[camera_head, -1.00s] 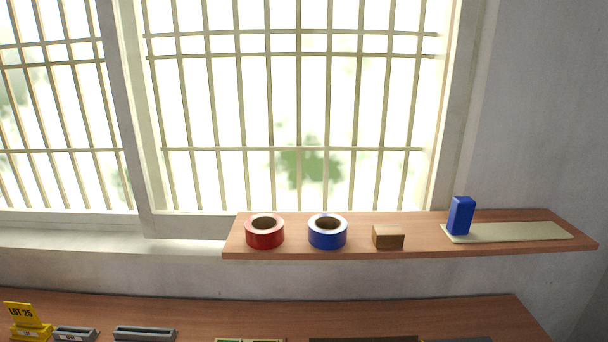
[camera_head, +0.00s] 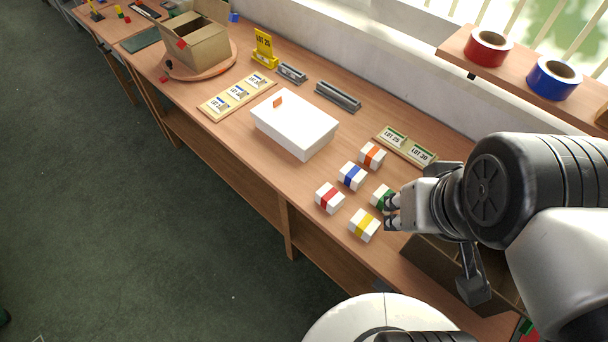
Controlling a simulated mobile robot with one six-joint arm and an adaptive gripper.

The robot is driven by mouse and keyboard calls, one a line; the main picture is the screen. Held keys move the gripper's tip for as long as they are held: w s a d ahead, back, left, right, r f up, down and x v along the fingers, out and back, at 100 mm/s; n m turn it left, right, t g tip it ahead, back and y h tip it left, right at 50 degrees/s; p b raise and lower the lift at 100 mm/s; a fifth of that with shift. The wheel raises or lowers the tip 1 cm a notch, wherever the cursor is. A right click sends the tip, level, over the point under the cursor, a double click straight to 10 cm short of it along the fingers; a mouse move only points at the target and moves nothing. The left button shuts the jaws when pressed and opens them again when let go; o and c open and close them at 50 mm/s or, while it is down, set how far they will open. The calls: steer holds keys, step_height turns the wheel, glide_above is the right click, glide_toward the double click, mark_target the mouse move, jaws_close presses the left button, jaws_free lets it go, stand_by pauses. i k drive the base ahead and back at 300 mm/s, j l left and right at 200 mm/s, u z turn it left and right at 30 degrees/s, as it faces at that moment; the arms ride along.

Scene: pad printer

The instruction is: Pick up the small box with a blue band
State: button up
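The small white box with a blue band (camera_head: 351,176) sits on the wooden table, in a loose group of similar boxes. My gripper (camera_head: 388,212) is at the right of this group, close to the box with a green band (camera_head: 381,195) and partly in front of it. The blue-banded box is apart from my gripper, up and to the left of it. The fingers show small and side-on. I cannot tell how far apart they are, and no held object shows.
Neighbouring boxes have orange (camera_head: 372,155), red (camera_head: 329,197) and yellow (camera_head: 363,225) bands. A white lidded box (camera_head: 294,123) stands to the left. A label board (camera_head: 405,146) lies behind. A brown tray (camera_head: 437,265) is under my arm. A shelf (camera_head: 452,48) with tape rolls overhangs at upper right.

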mark_target(351, 175)
steer(key=i+j+z, duration=0.2)
steer(key=j+z, duration=0.15)
steer(key=i+j+z, duration=0.1)
steer(key=j+z, duration=0.25)
steer(key=i+j+z, duration=0.1)
steer(key=j+z, duration=0.2)
steer(key=j, duration=0.2)
steer(key=j+z, duration=0.35)
steer(key=i+j, duration=0.05)
steer(key=j, duration=0.05)
